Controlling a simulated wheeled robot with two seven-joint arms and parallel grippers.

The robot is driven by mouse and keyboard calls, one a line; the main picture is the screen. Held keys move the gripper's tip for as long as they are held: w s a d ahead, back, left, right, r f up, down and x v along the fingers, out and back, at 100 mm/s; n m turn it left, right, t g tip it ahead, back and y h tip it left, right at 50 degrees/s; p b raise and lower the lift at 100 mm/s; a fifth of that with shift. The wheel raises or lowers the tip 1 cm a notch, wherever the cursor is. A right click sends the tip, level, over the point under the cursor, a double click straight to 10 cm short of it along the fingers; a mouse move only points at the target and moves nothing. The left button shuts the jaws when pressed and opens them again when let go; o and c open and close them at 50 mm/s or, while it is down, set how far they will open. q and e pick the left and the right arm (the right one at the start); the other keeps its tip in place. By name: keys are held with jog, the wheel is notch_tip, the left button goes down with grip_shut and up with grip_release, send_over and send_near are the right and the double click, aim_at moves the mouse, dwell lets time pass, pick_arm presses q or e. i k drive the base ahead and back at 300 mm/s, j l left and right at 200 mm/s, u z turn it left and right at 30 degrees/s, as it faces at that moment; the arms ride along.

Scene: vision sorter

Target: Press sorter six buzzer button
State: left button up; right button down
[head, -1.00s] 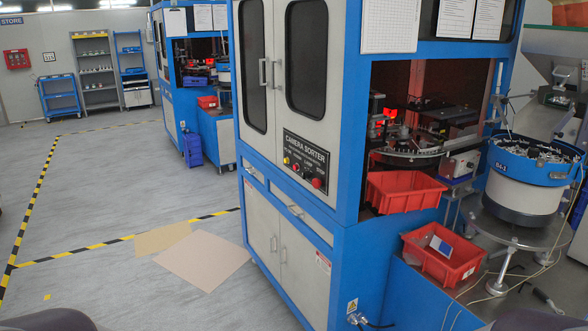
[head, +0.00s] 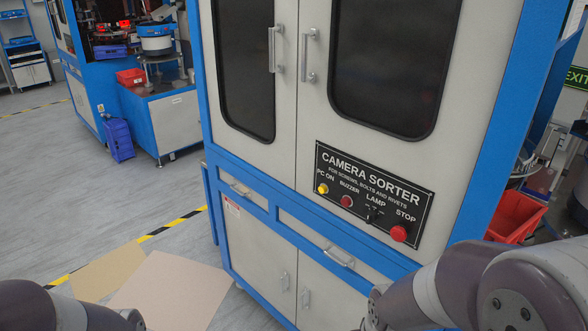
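A blue and cream camera sorter cabinet (head: 310,120) stands close in front of me. Its black control panel (head: 380,185) reads "CAMERA SORTER". The panel has a yellow PC ON button (head: 322,189), a dark red BUZZER button (head: 346,201), a black LAMP switch (head: 374,216) and a larger red STOP button (head: 399,233). No sorter number is readable. My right arm comes in at the lower right, below the panel and apart from the buttons. My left arm shows at the lower left corner. Neither gripper's fingers can be seen.
A second blue sorter (head: 90,60) stands behind at the left, with a blue crate (head: 119,140) on the floor beside it. Cardboard sheets (head: 165,290) lie on the floor at lower left. A red bin (head: 515,218) is beside the cabinet at right. Grey floor is clear at left.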

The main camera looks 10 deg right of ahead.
aim_at(345, 201)
jog(key=i+j+z, duration=0.1)
jog(key=i+j, duration=0.6)
jog(key=j, duration=0.1)
